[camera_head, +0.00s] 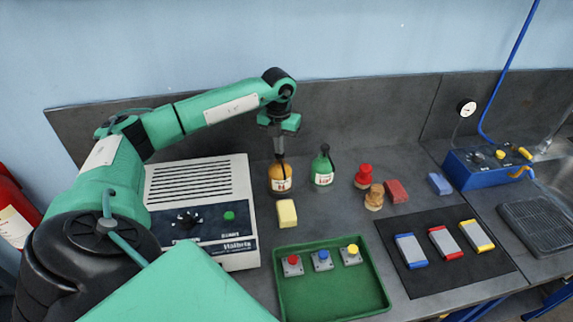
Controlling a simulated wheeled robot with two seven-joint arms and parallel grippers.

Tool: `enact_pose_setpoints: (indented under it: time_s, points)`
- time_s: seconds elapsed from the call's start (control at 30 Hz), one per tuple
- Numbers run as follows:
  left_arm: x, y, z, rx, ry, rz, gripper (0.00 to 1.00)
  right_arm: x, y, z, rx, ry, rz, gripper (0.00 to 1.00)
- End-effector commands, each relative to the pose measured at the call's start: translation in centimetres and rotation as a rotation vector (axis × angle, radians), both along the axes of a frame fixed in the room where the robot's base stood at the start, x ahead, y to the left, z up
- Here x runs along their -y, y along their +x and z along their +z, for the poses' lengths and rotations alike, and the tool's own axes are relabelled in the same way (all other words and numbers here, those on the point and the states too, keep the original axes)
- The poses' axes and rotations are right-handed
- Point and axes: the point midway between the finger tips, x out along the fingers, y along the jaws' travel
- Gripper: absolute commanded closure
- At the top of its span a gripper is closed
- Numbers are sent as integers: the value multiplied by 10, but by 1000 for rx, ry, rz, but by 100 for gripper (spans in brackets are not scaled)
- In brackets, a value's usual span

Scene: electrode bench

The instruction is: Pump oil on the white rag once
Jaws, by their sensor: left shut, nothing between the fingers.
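My left gripper (279,147) points straight down over the amber bottle (282,180), with its shut, empty fingers at the bottle's top. I cannot tell whether they touch it. The amber bottle stands upright with a pale label, and its top is partly hidden by the gripper. A green bottle (323,169) with a dark top stands upright to its right. A pale yellow block or folded cloth (287,213) lies just in front of the amber bottle. I make out no clearly white rag. My right gripper is not in view.
A white control box (200,185) stands left of the bottles. A green tray (336,306) with three button switches lies in front. Red and brown pieces (373,196) lie to the right. A dark mat (450,278) holds three coloured blocks. A blue box (482,176) stands far right.

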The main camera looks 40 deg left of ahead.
Motion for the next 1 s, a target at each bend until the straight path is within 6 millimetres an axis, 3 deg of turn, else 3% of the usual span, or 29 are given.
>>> enact_pose_setpoints:
  time_s: [0.17,0.43,1.0]
  points:
    - [0,-1,-9,-3,0,-1,100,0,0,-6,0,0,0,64]
    - [1,-1,-6,-4,-1,-1,100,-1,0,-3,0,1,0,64]
    - [0,-1,22,-4,1,-1,100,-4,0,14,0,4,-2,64]
